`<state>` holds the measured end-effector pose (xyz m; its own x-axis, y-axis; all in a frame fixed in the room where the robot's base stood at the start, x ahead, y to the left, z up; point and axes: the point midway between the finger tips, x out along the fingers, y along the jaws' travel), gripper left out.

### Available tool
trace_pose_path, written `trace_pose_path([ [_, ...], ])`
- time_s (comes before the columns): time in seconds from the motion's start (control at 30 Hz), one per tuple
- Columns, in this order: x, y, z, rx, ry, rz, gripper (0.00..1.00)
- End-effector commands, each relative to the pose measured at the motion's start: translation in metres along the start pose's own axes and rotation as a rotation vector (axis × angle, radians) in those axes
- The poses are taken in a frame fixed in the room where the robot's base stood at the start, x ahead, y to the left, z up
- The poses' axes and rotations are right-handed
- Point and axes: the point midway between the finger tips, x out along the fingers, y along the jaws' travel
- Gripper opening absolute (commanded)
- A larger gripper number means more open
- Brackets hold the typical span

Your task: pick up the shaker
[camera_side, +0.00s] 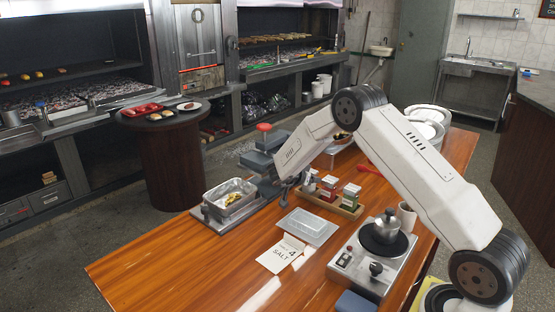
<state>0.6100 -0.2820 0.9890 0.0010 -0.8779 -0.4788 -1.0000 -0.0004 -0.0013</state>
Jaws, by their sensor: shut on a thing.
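A wooden rack (345,209) on the table holds several small shakers. A shaker with a red label (328,187) stands near its middle, and one with a green label (350,196) stands toward its right end. Another shaker (311,181) shows at the left end, close beside my gripper (300,187). My gripper is low at the rack's left end, shut on a shaker there. The fingers and the held shaker are small and partly hidden, so I cannot tell whether it is clear of the rack.
The table's front left is clear.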

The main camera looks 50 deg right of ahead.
Motion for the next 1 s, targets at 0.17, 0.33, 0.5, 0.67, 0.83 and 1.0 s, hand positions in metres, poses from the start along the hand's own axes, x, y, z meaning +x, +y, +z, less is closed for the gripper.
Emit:
trace_pose_path([
  [0.17, 0.0, 0.0, -0.001, 0.001, 0.0, 0.0, 0.19],
  [0.33, -0.002, 0.0, -0.004, 0.002, 0.001, 0.0, 0.19],
  [0.5, -0.009, -0.001, -0.017, 0.003, 0.001, -0.001, 0.19],
  [0.67, -0.02, -0.001, -0.036, 0.003, 0.001, -0.001, 0.19],
  [0.83, -0.032, -0.001, -0.06, 0.003, 0.001, -0.001, 0.19],
  [1.0, -0.042, -0.001, -0.078, 0.003, 0.001, 0.0, 0.19],
])
